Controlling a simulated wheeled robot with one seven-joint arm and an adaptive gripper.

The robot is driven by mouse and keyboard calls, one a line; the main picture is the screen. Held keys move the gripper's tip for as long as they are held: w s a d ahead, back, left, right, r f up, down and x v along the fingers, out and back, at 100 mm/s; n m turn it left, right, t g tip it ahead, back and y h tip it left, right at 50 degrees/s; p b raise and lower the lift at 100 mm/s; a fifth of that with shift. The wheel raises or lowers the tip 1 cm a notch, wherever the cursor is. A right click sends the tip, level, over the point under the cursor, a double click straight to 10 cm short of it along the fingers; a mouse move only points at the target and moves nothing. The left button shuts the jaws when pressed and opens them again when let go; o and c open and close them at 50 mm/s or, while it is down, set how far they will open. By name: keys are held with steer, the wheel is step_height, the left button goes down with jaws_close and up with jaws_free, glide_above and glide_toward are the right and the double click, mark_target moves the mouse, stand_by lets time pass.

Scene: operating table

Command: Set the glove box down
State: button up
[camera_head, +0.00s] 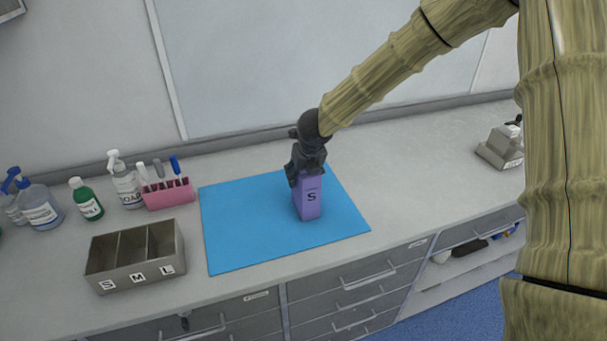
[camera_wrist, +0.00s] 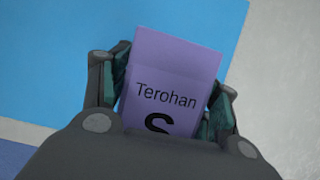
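The purple glove box (camera_head: 308,203) is marked with a black S and stands upright at the right part of the blue mat (camera_head: 235,235). My gripper (camera_head: 307,174) is over its top, with its fingers around the upper part of the box. In the wrist view the box (camera_wrist: 172,68) shows the word "Terohan" and sits between the two fingers (camera_wrist: 165,103), which appear closed on its sides. The base of the box seems to be at the mat, but I cannot tell whether it touches.
A grey three-compartment holder (camera_head: 137,275) labelled S, M and L stands left of the mat, its compartments empty. Behind it are a pink rack (camera_head: 170,194), a soap bottle (camera_head: 126,185) and a green bottle (camera_head: 86,200).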

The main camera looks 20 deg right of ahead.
steer(key=shift+o, duration=1.3)
steer(key=b+v, duration=0.1)
steer(key=v, duration=1.1)
steer(key=shift+r+b, duration=0.1)
steer(key=shift+b, duration=0.25)
steer(key=shift+a, duration=0.15)
